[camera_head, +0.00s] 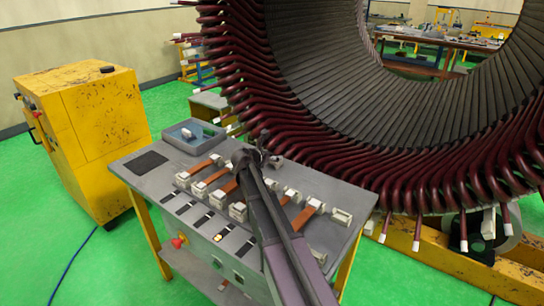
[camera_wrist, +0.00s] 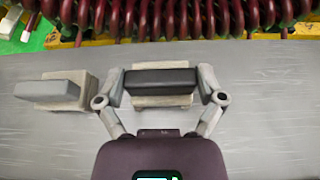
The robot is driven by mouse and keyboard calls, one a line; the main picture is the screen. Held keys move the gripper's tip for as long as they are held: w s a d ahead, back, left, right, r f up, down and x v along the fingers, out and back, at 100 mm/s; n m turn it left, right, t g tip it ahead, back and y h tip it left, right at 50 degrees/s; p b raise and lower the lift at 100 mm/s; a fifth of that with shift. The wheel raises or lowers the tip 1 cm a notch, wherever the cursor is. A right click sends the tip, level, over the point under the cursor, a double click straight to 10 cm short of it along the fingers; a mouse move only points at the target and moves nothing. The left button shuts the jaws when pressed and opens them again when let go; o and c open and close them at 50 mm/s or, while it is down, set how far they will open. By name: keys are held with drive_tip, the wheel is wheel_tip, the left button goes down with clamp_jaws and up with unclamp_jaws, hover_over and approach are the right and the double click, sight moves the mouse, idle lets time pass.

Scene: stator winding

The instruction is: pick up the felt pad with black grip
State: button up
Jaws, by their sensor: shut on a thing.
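In the wrist view, the felt pad with black grip (camera_wrist: 161,100) is a pale beige block with a dark bar across its top. My gripper (camera_wrist: 162,84) has one finger at each end of the dark bar and is shut on it. I cannot tell whether the pad touches the table. In the head view my gripper (camera_head: 258,158) is over the back part of the grey table (camera_head: 320,240); my arm hides most of the pad there.
A similar pad with a grey grip (camera_wrist: 48,90) lies just left of my gripper. Several pale holders with orange-brown strips (camera_head: 212,175) stand on the table. A blue-grey tray (camera_head: 178,147) is at its back left. The large stator with dark red coils (camera_head: 330,140) rises close behind.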

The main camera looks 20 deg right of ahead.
drive_tip(key=shift+r+p, duration=4.25)
drive_tip(key=shift+r, duration=0.25)
drive_tip(key=shift+s, duration=0.15)
